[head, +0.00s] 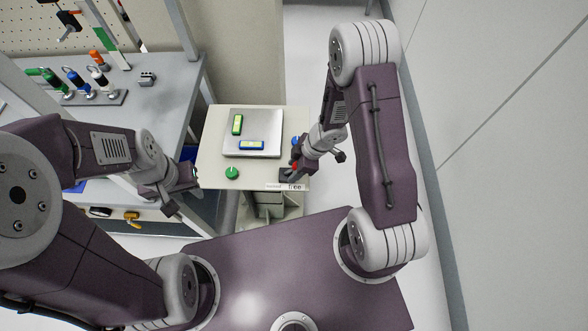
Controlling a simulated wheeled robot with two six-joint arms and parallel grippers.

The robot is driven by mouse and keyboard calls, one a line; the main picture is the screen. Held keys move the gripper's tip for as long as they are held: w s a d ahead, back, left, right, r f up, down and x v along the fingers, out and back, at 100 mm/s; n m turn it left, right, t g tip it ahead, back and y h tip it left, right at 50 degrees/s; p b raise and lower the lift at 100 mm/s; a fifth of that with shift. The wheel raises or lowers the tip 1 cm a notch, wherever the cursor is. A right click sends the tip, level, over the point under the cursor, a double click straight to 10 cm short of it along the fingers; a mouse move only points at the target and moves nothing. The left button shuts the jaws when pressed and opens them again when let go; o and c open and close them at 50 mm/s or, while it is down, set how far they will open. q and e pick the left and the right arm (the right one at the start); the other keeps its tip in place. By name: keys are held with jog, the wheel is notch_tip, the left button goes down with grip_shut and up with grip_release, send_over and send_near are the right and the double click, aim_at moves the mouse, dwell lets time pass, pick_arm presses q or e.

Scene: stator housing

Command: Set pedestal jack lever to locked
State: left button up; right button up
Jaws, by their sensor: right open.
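The pedestal jack (211,150) stands ahead of my base, with a pale top plate. A small label strip on its front edge reads "free" (295,187) at its right end; fainter lettering to the left is too small to read surely. A small red part (294,166), possibly the lever's grip, shows at the right front of the plate, beside the fingers of my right gripper (291,173). That gripper is open; whether it touches the red part cannot be told. My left gripper (192,178) hangs left of the plate, apart from it, its fingers too small to judge.
A metal plate (265,123) on the jack carries a green-yellow block (237,124) and a blue-yellow block (251,145). A green knob (232,173) and a blue knob (295,140) sit nearby. A grey workbench (165,95) stands left. Bare floor lies right.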

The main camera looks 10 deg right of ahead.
jog(key=shift+c, duration=0.4)
grip_shut()
dwell(0.9)
